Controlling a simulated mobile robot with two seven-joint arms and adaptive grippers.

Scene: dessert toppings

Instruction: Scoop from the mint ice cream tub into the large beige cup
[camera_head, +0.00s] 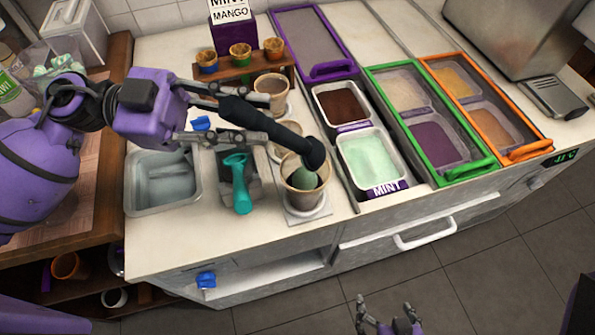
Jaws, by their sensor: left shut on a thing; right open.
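The mint tub (372,158), holding pale green ice cream, sits in the counter behind a purple MINT label. A large beige cup (305,200) stands upright on a pale square base left of it. My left gripper (263,117) is shut on a black-handled scoop (285,138). The scoop's dark round end is over the cup's mouth and hides part of it. Something dark green shows inside the cup; I cannot tell whether it is ice cream or part of the scoop. My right gripper (388,318) is open and empty, in front of the counter at the bottom.
A teal scoop (240,185) rests in a dark holder beside a metal sink (162,185). Another beige cup (272,92) stands behind. A brown tub (341,105) and green- and orange-framed tubs (432,145) lie right. A wooden rack (235,67) holds small cups.

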